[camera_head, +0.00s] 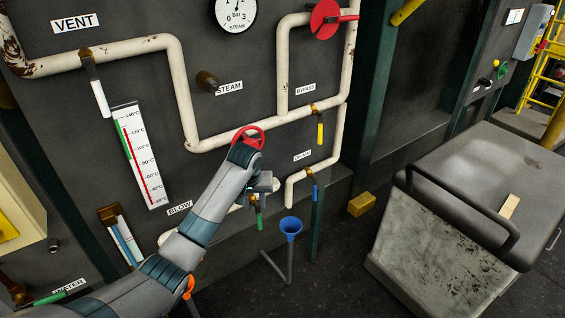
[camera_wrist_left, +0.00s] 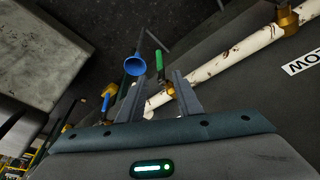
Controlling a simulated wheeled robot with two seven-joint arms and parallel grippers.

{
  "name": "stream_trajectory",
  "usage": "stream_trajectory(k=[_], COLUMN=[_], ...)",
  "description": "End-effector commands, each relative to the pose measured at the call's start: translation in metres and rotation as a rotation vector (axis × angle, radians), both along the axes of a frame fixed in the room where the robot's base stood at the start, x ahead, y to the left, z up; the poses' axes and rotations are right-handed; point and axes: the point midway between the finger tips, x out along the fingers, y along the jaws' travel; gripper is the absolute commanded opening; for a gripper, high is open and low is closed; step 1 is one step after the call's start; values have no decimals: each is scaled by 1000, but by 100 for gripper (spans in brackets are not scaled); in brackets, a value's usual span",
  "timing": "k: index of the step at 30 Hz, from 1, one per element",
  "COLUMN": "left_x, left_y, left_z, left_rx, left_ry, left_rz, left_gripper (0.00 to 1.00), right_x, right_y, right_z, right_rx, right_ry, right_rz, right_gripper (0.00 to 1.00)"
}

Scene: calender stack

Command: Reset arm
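My left arm reaches in from the lower left in the head view. Its gripper (camera_head: 264,187) is in front of the lower pipework, close to a valve with a green handle (camera_head: 259,217). In the left wrist view the two fingers of the left gripper (camera_wrist_left: 158,98) stand apart with a gap between them. The green handle (camera_wrist_left: 159,61) shows beyond the fingertips, and a white pipe end and brass fitting show behind them. I see nothing held; contact cannot be told. My right gripper is not in view.
A red handwheel (camera_head: 250,131) is just behind my left wrist. A blue funnel (camera_head: 290,226) stands right of the gripper. Yellow (camera_head: 320,133) and blue (camera_head: 315,192) valve handles are farther right. A grey cart (camera_head: 440,250) stands at right, with dark floor between.

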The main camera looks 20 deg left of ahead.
Motion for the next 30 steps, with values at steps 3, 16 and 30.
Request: stream_trajectory(k=[3, 16, 30], left_x=[0, -39, -199], left_y=[0, -3, -7], left_z=[-2, -143, -391], left_rx=[0, 2, 32], left_ry=[1, 45, 117], left_rz=[-1, -55, -198], left_gripper=[32, 32, 32], right_x=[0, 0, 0], right_y=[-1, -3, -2], right_z=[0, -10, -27], right_rx=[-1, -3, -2], right_ry=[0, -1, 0], right_rz=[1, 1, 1], right_gripper=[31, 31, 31])
